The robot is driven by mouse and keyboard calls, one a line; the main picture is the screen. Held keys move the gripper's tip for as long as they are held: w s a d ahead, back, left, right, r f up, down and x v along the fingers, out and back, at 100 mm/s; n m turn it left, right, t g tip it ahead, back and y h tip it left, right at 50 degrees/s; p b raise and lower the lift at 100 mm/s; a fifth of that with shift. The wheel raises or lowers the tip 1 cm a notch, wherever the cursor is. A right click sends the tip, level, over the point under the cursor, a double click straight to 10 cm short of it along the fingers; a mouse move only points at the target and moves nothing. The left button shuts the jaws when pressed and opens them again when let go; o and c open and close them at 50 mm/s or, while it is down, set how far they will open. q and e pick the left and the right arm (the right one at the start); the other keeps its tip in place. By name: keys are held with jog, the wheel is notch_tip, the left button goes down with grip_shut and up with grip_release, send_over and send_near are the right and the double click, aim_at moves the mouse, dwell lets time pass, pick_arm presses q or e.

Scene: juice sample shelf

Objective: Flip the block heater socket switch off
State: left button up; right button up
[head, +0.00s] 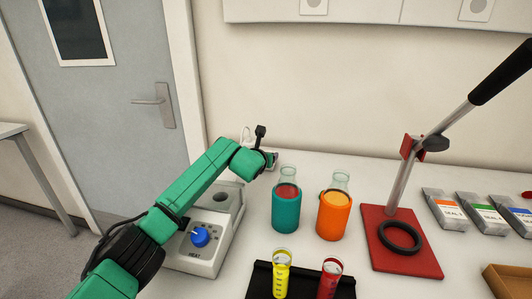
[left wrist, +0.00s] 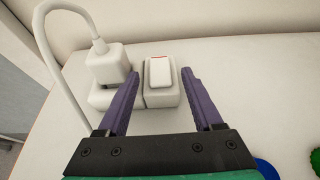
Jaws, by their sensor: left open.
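The socket (left wrist: 158,98) is a white block at the back of the table by the wall. Its switch (left wrist: 160,76) is a white rocker with a thin red line along its far edge. A white plug (left wrist: 106,66) with a cable sits in the socket's left part. My left gripper (head: 271,158) is open and empty. In the left wrist view its purple fingers lie either side of the switch; contact cannot be told. The block heater (head: 196,262), with a blue knob, stands under my left arm. In the head view my arm mostly hides the socket. My right gripper is not seen.
A teal-sleeved flask (head: 286,212) and an orange-sleeved flask (head: 334,216) stand right of my left gripper. A black rack (head: 301,288) holds yellow and red tubes in front. A red-based press (head: 425,262) and several packets stand further right.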

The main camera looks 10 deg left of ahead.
pick_arm(q)
jog(key=shift+w+f, duration=0.25)
jog(key=shift+w, duration=0.2)
grip_shut()
jog(key=shift+w+r+g+p, duration=0.1)
jog(key=shift+r+g+p, duration=0.4)
jog(key=shift+g, duration=0.3)
jog(key=shift+w+r+g+p, duration=0.1)
jog(key=shift+g+p, duration=0.2)
jog(key=shift+g, duration=0.1)
jog(key=shift+g+p, duration=0.35)
jog(key=shift+g, duration=0.15)
grip_release()
jog(key=shift+a, duration=0.1)
